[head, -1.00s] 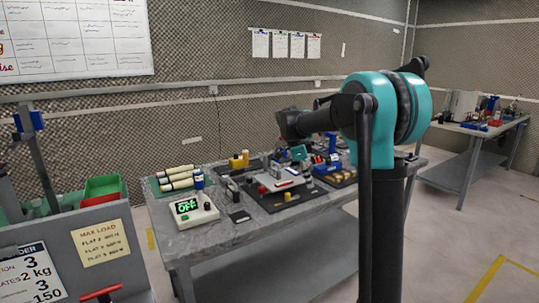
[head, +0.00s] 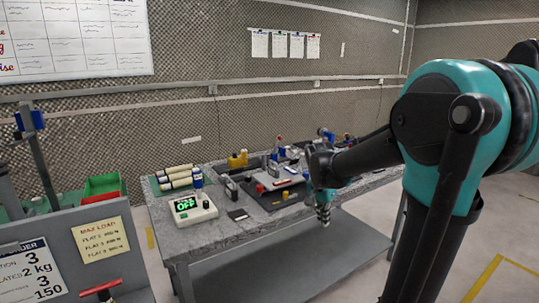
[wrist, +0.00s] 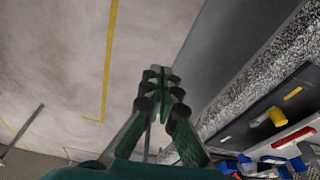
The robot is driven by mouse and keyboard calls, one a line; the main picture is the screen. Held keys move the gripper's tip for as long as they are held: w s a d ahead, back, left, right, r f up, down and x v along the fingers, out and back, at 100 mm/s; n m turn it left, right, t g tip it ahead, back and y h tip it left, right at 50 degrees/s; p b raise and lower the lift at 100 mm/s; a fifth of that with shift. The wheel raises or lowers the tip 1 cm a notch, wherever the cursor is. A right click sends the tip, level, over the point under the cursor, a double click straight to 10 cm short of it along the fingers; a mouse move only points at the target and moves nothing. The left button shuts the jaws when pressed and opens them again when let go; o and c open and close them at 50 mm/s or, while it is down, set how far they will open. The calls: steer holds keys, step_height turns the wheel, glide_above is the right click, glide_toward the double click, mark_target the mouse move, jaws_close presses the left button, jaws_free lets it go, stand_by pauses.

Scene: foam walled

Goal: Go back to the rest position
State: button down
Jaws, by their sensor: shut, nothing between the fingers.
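My gripper (head: 323,213) points down in front of the workbench (head: 240,233), past its front edge in the head view. In the wrist view my gripper (wrist: 160,75) has its green fingers together at the tips, with nothing between them. The floor and the bench edge show beyond the fingers. My teal and black arm fills the right side of the head view and hides part of the bench's right end.
The bench carries a device reading OFF (head: 191,207), a dark tray (head: 283,198) with several parts, and several white cylinders (head: 176,179). A grey panel (head: 75,255) and a green bin (head: 104,187) stand at the left. Floor (wrist: 60,80) is clear in front.

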steer(key=s+f+n+t+y, duration=0.1)
steer(key=s+f+n, duration=0.4)
steer(key=s, duration=0.3)
steer(key=s+f+n+t, duration=0.1)
steer(key=s+f+n, duration=0.4)
steer(key=s, duration=0.4)
steer(key=shift+s+d+f+t+y, duration=0.15)
steer(key=shift+d+f+t+y, duration=0.15)
steer(key=shift+d+f+y, duration=0.2)
